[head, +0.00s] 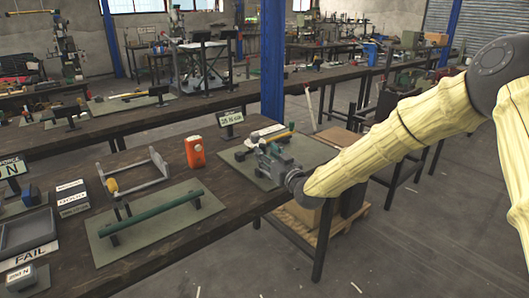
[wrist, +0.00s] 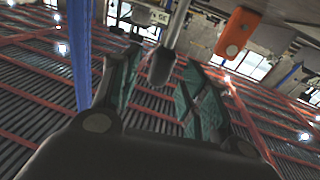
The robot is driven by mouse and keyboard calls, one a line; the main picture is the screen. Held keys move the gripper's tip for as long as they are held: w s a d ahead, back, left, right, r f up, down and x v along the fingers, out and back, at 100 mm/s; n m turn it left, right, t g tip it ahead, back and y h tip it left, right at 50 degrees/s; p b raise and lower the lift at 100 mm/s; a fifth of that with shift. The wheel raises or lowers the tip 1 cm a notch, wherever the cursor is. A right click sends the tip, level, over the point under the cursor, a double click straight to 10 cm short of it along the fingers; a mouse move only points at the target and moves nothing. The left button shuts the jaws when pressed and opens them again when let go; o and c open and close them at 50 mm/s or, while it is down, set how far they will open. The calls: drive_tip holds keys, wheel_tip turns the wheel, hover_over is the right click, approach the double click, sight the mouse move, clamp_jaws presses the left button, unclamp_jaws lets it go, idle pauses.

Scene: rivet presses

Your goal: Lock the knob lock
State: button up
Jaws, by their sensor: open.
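My gripper (head: 272,158) is low over the right end of the near workbench (head: 150,150), at a green mat (head: 236,160). In the wrist view its two teal-padded fingers (wrist: 160,70) are apart. A grey rod with a rounded end (wrist: 160,66) shows between them; I cannot tell whether they touch it. A yellow-orange handle (head: 276,137) shows just behind the gripper. My gripper hides much of what stands on this mat, and I cannot pick out the knob lock for certain.
An orange device (head: 195,151) stands left of the mat; it also shows in the wrist view (wrist: 237,34). A small sign (head: 230,118) stands behind. A green bar (head: 155,219) on stands and a grey frame (head: 150,178) are further left. Open floor lies to the right.

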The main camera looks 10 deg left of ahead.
drive_tip(key=v, duration=1)
drive_tip(key=shift+d+f, duration=0.15)
drive_tip(key=s+d+f+m+g+h+p, duration=0.2)
drive_tip(key=s+d+f, duration=0.35)
drive_tip(key=f, duration=0.45)
drive_tip(key=s+d+f+m+g+h+p, duration=0.1)
drive_tip(key=s+d+f+g+h, duration=0.2)
drive_tip(key=s+f, duration=0.45)
drive_tip(key=s+d+f+m+g+h+p, duration=0.15)
drive_tip(key=s+d+f, duration=0.35)
drive_tip(key=f, duration=0.6)
drive_tip(key=s+d+f+m+g+h+p, duration=0.1)
drive_tip(key=s+d+f+g+h, duration=0.1)
drive_tip(key=s+d, duration=0.4)
drive_tip(key=s+d+f+m+g+h+p, duration=0.1)
drive_tip(key=s+d+f, duration=0.3)
drive_tip(key=s, duration=1)
drive_tip(key=s+d+f+m+g+h+p, duration=0.2)
drive_tip(key=s+d+f+g+h, duration=0.1)
drive_tip(key=s+d, duration=0.6)
drive_tip(key=shift+s+d+f+m+g, duration=0.3)
drive_tip(key=shift+s+g, duration=0.25)
drive_tip(key=shift+s, duration=0.25)
